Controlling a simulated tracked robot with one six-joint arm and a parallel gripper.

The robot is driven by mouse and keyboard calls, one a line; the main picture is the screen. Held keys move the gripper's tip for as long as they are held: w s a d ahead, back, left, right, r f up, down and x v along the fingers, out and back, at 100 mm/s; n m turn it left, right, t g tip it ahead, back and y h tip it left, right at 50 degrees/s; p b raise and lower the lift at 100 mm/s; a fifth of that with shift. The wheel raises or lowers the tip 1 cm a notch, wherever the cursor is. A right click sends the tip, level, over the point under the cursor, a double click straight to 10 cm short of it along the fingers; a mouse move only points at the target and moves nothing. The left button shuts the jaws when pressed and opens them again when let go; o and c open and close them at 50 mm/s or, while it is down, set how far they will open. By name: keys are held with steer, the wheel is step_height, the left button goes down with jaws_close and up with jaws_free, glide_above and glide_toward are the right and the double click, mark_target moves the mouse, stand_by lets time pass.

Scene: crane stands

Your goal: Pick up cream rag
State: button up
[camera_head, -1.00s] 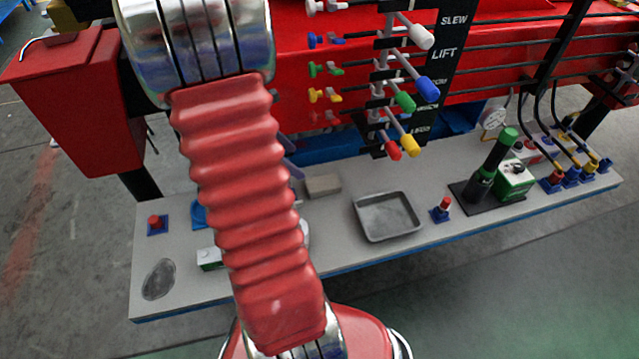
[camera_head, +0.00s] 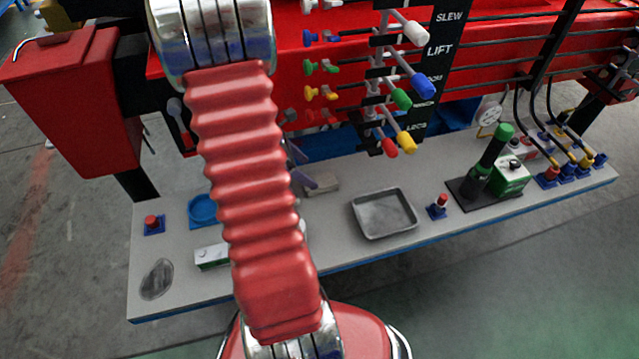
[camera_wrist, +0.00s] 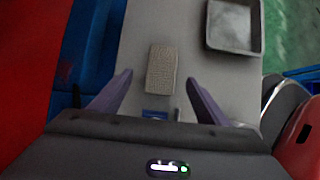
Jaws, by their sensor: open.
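The cream rag (camera_wrist: 162,69) is a small, flat, textured greyish-beige rectangle on the grey bench top. In the wrist view it lies just beyond and between the two purple fingers. In the head view the rag (camera_head: 324,184) shows behind my arm's right side, close to a purple finger. My gripper (camera_wrist: 158,92) is open and empty, with its fingers spread wider than the rag. Most of the gripper is hidden behind my red ribbed arm in the head view.
A grey metal tray (camera_head: 385,215) lies right of the rag. A red button on a blue base (camera_head: 437,206) and a green device (camera_head: 511,176) stand farther right. Coloured levers (camera_head: 405,95) project above the bench. A blue round dish (camera_head: 203,209) is at left.

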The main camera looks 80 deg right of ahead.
mark_target(320, 181)
steer(key=shift+s+d+f, duration=0.1)
steer(key=shift+s+f, duration=0.1)
steer(key=shift+f, duration=0.1)
steer(key=shift+x, duration=2.6)
steer(key=c, duration=1.1)
steer(key=shift+c, duration=0.2)
steer(key=shift+r, duration=0.1)
